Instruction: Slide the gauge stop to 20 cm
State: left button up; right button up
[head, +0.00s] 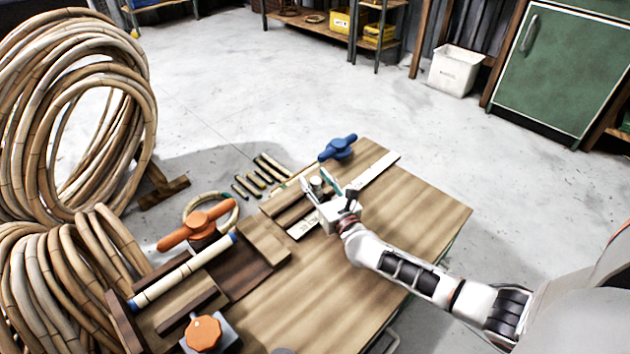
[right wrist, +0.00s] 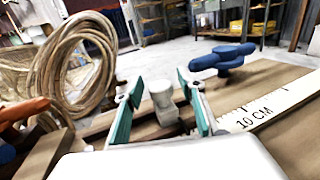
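The gauge is a white ruler strip (head: 375,170) lying along the far part of the wooden bench. In the right wrist view the ruler (right wrist: 290,97) shows a "10 CM" mark to the right of my fingers. A pale grey knob (right wrist: 163,100), apparently the gauge stop, stands between the teal fingers of my right gripper (right wrist: 160,84). The knob (head: 316,183) also shows in the head view. The right gripper (head: 319,186) is open around it, with gaps visible on both sides. The knob's base and its ruler reading are hidden. My left gripper is out of view.
A blue handle (head: 338,148) stands just beyond the ruler. An orange handle (head: 197,226) and wooden blocks (head: 263,242) occupy the bench's left side. Rattan coils (head: 75,110) stand farther left. The bench's right part (head: 420,210) is clear.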

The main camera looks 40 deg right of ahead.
jog(key=s, duration=0.4)
jog(key=s+a, duration=0.1)
jog(key=s, duration=0.3)
jog(key=s+a, duration=0.1)
jog(key=s, duration=0.3)
jog(key=shift+w+r, duration=0.1)
dwell(0.4)
